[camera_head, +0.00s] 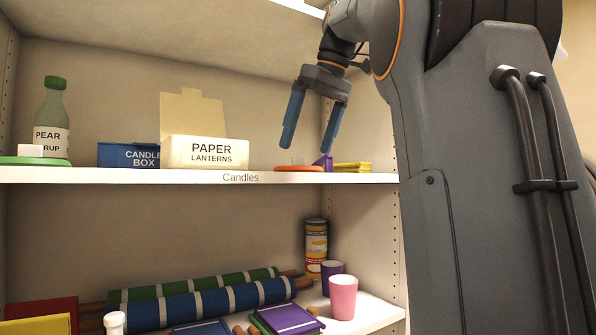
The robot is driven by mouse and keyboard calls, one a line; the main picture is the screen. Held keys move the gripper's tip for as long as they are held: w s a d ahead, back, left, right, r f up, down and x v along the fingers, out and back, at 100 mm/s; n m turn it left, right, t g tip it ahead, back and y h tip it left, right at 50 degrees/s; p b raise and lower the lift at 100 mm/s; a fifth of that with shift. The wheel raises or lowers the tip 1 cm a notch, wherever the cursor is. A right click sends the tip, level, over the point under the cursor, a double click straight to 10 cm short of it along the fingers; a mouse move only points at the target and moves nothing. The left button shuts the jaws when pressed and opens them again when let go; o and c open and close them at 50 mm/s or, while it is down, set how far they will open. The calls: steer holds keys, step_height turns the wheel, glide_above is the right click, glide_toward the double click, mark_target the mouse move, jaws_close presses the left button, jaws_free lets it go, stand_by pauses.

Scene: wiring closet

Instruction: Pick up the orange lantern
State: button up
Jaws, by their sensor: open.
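A flat orange disc (299,168), seen almost edge-on, lies at the front of the upper shelf (330,178); it is the only orange item on that shelf, and I cannot tell for sure that it is the lantern. A small pale piece (298,160) shows on or just behind it. My gripper (311,145) hangs above this spot with its two blue fingers spread and pointing down. Nothing is between the fingers, and the tips look apart from the disc. How far the gripper is in depth from the disc is hard to tell.
A purple item (325,162) and a yellow stack (352,168) are close right of the disc. Left are a paper lanterns box (205,153), a blue candle box (128,155) and a green bottle (52,115). The lower shelf holds rolled mats (200,305) and a pink cup (343,297).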

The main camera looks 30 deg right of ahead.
steer(key=shift+a+p+x, duration=0.2)
steer(key=shift+p+x, duration=0.35)
steer(key=shift+x, duration=1.8)
steer(key=shift+s, duration=0.1)
steer(key=c, duration=0.9)
steer(key=shift+r, duration=0.15)
